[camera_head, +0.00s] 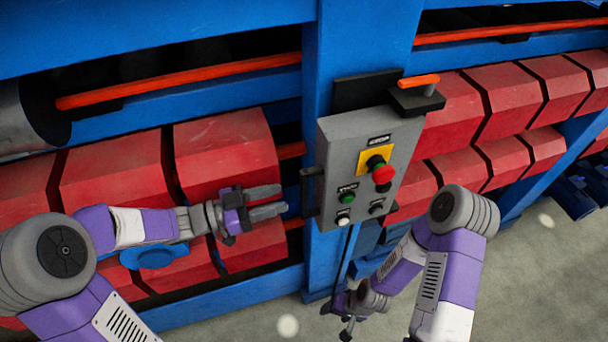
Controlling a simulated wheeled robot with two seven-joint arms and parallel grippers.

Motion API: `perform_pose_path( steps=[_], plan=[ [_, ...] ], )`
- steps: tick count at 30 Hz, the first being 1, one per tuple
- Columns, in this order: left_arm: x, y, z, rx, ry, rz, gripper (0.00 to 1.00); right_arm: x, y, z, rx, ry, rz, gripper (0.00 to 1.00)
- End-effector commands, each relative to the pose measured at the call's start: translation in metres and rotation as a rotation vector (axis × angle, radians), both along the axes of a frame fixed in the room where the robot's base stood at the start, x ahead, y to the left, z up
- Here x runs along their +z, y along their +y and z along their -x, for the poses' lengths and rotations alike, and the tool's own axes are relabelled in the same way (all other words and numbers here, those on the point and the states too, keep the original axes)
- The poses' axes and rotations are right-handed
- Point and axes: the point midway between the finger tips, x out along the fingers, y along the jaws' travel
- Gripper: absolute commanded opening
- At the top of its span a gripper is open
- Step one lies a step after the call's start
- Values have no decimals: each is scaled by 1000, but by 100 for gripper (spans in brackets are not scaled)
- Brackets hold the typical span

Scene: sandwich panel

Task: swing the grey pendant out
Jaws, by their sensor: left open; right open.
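The grey pendant (337,136) is a box mounted on the blue upright. Its face carries a red mushroom button (383,174) on a yellow plate, a green button (346,198), a white button (343,221) and a dark switch. A black handle (308,192) stands on its left side. My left gripper (281,200) is open just left of the handle, its fingers pointing right toward it; I cannot tell whether they touch it. My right gripper (347,322) is low, below the pendant, open and apart from it.
Blue machine frame (361,42) with red blocks (226,150) lies behind both arms. An orange-handled black bracket (418,97) sits above the pendant's right corner. A dark cable (346,262) hangs below the pendant. Grey floor (540,270) is open at lower right.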

Motion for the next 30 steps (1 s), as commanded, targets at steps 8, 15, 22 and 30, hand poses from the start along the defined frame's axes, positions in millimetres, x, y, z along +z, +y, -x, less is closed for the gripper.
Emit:
perform_pose_path(
  steps=[8,15,22,30],
  plan=[
    [3,-34,-7,-21,-8,-1,43,2,0,0,0,1,0,64],
    [2,-64,-18,-17,-8,-2,43,3,0,0,0,1,0,64],
    [2,-72,-21,-14,-8,-2,43,4,0,0,0,1,0,64],
    [2,-72,-20,-14,-8,-2,26,4,0,0,0,1,0,64]
  ],
)
